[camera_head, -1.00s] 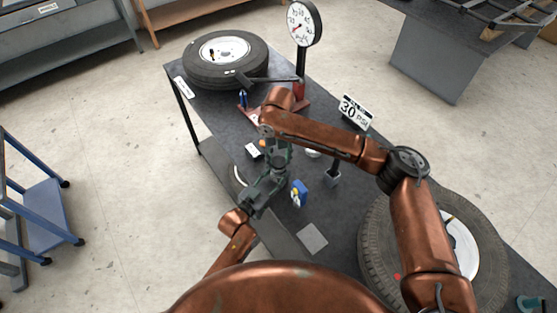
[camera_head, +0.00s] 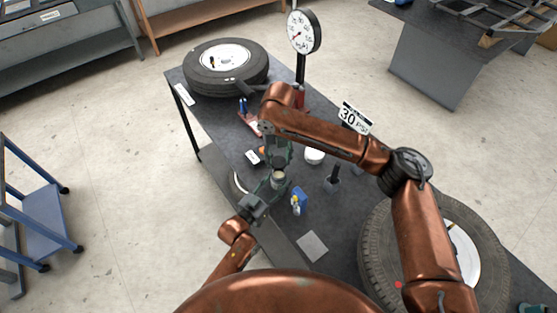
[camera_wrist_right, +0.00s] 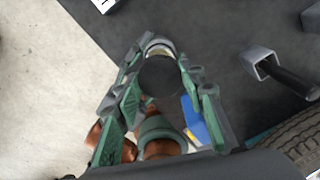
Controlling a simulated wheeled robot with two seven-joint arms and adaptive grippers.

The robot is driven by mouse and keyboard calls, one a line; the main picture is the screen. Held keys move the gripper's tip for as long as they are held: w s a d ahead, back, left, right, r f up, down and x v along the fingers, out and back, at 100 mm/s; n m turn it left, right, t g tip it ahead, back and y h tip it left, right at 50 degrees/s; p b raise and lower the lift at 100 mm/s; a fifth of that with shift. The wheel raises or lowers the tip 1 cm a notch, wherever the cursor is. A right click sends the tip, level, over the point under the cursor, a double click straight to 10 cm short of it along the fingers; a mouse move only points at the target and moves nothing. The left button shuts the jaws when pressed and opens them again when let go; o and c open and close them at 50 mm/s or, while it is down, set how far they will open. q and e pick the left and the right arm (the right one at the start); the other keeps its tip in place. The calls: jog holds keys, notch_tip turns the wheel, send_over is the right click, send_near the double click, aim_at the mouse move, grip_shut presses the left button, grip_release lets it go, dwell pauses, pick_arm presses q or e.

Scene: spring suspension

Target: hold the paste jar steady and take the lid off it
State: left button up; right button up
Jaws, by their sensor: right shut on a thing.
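The paste jar (camera_head: 278,178) is a small grey, pale-topped cylinder in the head view. My left gripper (camera_head: 275,183) comes in from the lower left with its fingers closed around it. My right gripper (camera_head: 281,161) is just above and behind the jar. In the right wrist view, the right gripper (camera_wrist_right: 162,80) is shut on the dark round lid (camera_wrist_right: 160,76). A silvery, cream-banded edge of the jar (camera_wrist_right: 158,46) shows past the lid. The lid hides the rest of the jar there, so the gap between them is hard to judge.
A white round dish (camera_head: 314,156) and a grey holder (camera_head: 331,184) are further right. Tyres lie at the back (camera_head: 225,68) and right (camera_head: 380,245). A dial gauge (camera_head: 303,32) stands behind.

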pick_arm(q)
jog(key=o, duration=0.4)
jog(key=shift+r, duration=0.15)
